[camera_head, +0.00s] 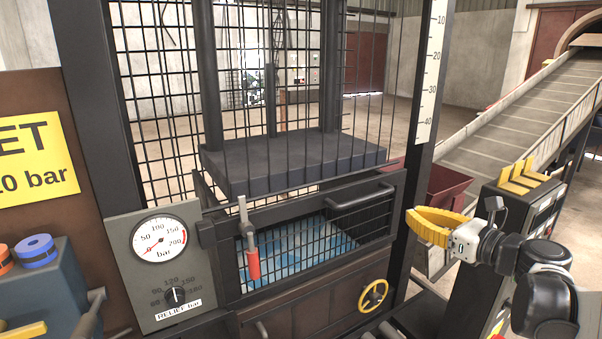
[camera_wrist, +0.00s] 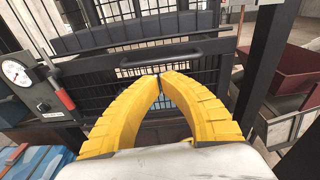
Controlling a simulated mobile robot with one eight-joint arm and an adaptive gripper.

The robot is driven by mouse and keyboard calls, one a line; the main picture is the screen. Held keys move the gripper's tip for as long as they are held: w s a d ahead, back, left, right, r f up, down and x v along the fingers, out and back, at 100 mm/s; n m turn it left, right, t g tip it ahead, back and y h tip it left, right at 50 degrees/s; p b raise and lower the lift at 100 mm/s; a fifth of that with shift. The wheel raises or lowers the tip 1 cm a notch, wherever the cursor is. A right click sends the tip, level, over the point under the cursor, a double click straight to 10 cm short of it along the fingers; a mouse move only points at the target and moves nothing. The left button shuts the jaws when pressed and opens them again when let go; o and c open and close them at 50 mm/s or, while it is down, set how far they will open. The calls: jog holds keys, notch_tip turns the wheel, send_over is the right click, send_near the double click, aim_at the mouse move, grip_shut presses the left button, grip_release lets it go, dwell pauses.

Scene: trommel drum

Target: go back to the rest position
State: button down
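My gripper (camera_head: 411,224) is at the right of the head view, in front of the right post of a dark caged press. Its two yellow fingers point left there. In the wrist view my gripper (camera_wrist: 160,76) shows both fingers curving together until their tips meet, with nothing visible between them. It is shut and empty. The black bar handle (camera_wrist: 161,54) of the press door lies just beyond the tips in the wrist view; I see no contact. The same handle (camera_head: 361,196) is left of my gripper in the head view.
A red-gripped lever (camera_head: 252,262), a pressure gauge (camera_head: 160,238) and a yellow handwheel (camera_head: 373,295) sit on the press front. A conveyor (camera_head: 530,105) rises at the right. A dark console (camera_head: 510,215) with yellow levers stands near my arm. A dark red bin (camera_head: 447,190) is behind.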

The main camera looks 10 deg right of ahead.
jog(key=s+a+f+n+g+h+b, duration=0.1)
jog(key=s+a+f+n+g+b, duration=0.2)
jog(key=s+a+f+n, duration=0.35)
jog(key=s+a+f+n+g+h+b, duration=0.1)
jog(key=s+a+f+n+g+b, duration=0.2)
jog(key=a+f+n, duration=0.55)
jog(key=s+f+n+g+h+b, duration=0.1)
jog(key=s+f+n, duration=0.3)
jog(key=n, duration=0.4)
jog(key=s+f+n+g+h+b, duration=0.1)
jog(key=s+f+n+h+b, duration=0.2)
jog(key=s+n, duration=0.4)
jog(key=shift+a+f+n+h, duration=0.3)
jog(key=shift+f+n, duration=0.1)
jog(key=shift+f, duration=0.3)
